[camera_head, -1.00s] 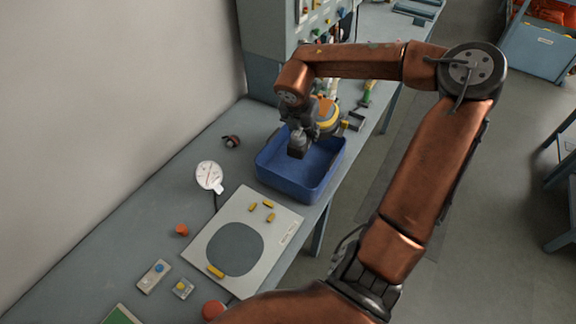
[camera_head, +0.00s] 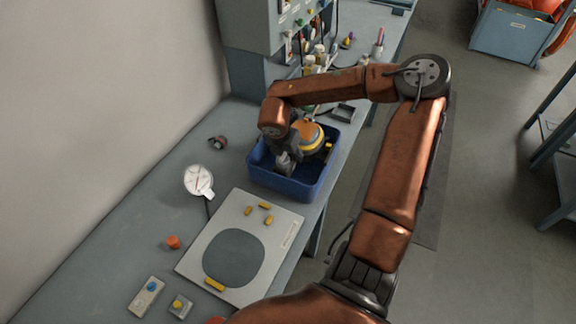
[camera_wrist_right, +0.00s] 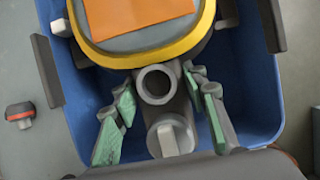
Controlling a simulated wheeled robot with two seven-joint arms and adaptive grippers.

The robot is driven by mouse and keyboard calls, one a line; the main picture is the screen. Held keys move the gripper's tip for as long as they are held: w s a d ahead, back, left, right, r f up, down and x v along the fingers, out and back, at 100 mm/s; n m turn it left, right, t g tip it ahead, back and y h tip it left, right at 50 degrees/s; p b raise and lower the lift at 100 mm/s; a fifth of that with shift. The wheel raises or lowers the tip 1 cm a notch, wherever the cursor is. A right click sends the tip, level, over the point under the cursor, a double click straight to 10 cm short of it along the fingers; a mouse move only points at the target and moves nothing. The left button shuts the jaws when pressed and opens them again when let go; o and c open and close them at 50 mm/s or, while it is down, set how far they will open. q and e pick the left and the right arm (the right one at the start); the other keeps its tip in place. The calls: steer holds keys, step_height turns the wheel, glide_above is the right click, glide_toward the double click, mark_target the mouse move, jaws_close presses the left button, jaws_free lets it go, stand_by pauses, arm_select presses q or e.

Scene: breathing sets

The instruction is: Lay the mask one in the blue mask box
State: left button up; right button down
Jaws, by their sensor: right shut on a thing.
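The blue mask box (camera_head: 297,192) stands open on the bench near its front edge; its blue wall (camera_wrist_right: 85,95) surrounds the mask in the right wrist view. Mask one (camera_head: 309,140) has a yellow rim, an orange patch and a grey connector; in the right wrist view its yellow rim (camera_wrist_right: 132,61) shows at the top. The mask is inside the box's outline. My right gripper (camera_head: 285,163) is shut on its grey connector, with green-padded fingers on both sides (camera_wrist_right: 158,95). Whether the mask touches the box floor is unclear. My left gripper is out of view.
A white round gauge (camera_head: 198,180) and a dark knob with red (camera_head: 218,142) lie left of the box. A pale board with a grey disc (camera_head: 233,258) lies in front. A cabinet (camera_head: 265,30) and several small bottles stand behind.

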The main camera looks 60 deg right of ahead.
steer(key=shift+w+f, duration=0.1)
steer(key=shift+f, duration=0.45)
steer(key=shift+f+b, duration=0.7)
steer(key=shift+f, duration=1.3)
steer(key=shift+r, duration=0.1)
steer(key=c, duration=1.2)
jaws_free()
